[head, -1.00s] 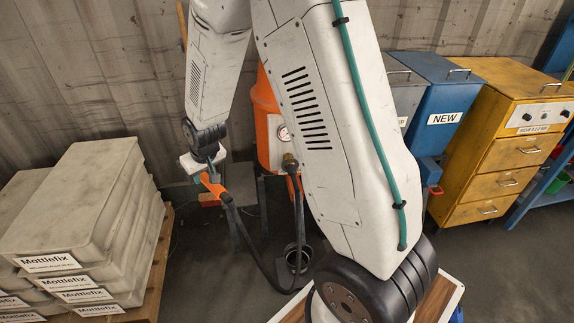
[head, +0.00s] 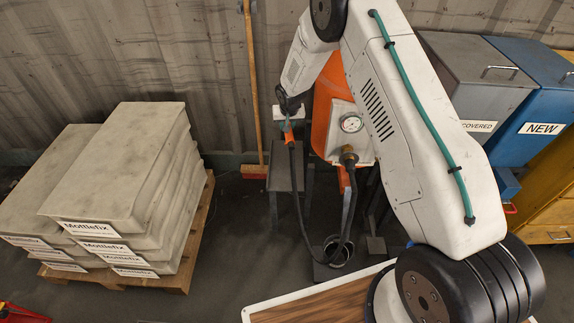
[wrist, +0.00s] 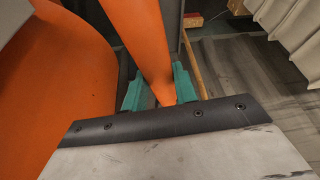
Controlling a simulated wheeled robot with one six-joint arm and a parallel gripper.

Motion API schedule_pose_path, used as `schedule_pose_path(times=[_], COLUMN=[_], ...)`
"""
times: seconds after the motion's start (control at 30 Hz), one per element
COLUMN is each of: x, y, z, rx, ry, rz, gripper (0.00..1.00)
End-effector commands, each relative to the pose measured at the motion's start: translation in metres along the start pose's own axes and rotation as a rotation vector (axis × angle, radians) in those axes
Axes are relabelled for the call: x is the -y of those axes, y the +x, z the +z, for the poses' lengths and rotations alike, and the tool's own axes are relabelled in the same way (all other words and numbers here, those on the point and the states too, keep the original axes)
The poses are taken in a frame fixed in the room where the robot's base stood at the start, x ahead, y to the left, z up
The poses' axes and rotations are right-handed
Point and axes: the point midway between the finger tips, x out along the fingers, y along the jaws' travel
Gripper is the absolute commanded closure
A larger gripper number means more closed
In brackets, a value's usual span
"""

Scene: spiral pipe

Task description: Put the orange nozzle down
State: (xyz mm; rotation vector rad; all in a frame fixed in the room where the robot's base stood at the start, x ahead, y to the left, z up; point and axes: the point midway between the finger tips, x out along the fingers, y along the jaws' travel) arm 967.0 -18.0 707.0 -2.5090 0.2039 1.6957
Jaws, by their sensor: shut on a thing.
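The orange nozzle (head: 289,136) hangs from my gripper (head: 287,121) in the head view, just left of the orange tank. A black hose (head: 298,190) runs down from it. In the wrist view the orange nozzle (wrist: 146,45) passes between the teal fingers of my gripper (wrist: 158,88), which are shut on it. A dark grey stand (head: 285,178) shows below and behind the nozzle in the head view. I cannot tell the gap between them. The nozzle's tip is hard to make out.
The orange tank (head: 323,118) with a gauge stands close right of my gripper; it seems to fill the wrist view's left (wrist: 50,75). A dark round holder (head: 338,250) sits at the hose's low loop. A broom (head: 254,100) leans behind. Grey slabs (head: 120,170) are stacked on a pallet at left.

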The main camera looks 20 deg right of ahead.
Motion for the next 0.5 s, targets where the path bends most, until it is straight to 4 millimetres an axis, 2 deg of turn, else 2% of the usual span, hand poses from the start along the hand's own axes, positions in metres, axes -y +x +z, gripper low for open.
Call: schedule_pose_path(times=[0.03,0.2,0.33,0.5], x=[0.006,0.017,0.023,0.027], y=[0.029,0.102,0.143,0.171], z=[-0.003,-0.011,-0.010,-0.008], rx=[0.002,-0.009,-0.020,-0.031], ry=[0.011,0.064,0.096,0.121], rz=[0.007,0.035,0.052,0.064], gripper=[0.97,0.97,0.97,0.97])
